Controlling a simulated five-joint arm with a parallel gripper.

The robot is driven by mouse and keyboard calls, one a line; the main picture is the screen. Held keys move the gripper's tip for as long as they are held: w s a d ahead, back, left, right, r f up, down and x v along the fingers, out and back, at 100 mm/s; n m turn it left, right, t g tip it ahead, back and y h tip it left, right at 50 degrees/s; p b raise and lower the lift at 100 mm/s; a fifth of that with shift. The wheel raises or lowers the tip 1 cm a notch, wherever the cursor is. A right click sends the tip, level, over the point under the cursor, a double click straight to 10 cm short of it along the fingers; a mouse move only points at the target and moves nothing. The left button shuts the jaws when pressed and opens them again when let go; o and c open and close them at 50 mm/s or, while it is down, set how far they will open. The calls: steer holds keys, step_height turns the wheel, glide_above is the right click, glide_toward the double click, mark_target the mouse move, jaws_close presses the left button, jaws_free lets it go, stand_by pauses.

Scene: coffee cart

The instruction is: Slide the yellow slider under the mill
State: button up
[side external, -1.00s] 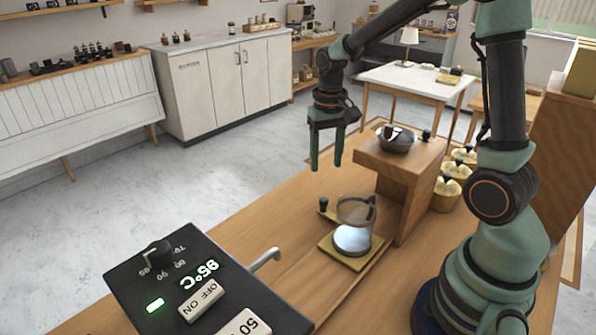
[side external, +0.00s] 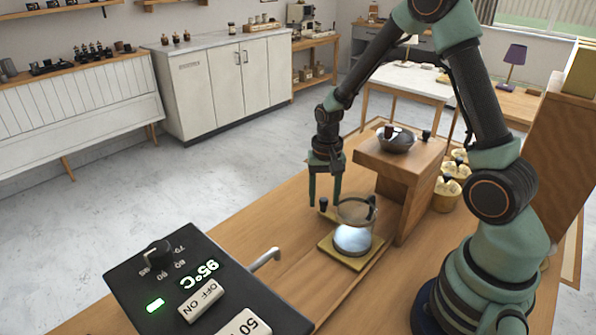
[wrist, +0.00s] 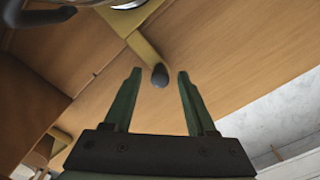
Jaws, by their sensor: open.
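The yellow slider (side external: 331,249) is a flat plate on the wooden counter with a glass vessel (side external: 356,213) standing on it. Its yellow arm (wrist: 145,47) ends in a dark knob (wrist: 160,76), also visible in the side view (side external: 323,204). The mill (side external: 400,165) is a wooden stand with a dark bowl on top, just right of and behind the slider. My gripper (wrist: 157,75) is open, pointing down, with one finger on each side of the knob. In the wrist view a gap shows on both sides of the knob.
A black control panel (side external: 190,280) reading 95°C stands at the front left, with a grey bent lever (side external: 265,259) beside it.

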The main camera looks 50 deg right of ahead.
steer(key=shift+f, duration=0.55)
jaws_close()
stand_by(1.1)
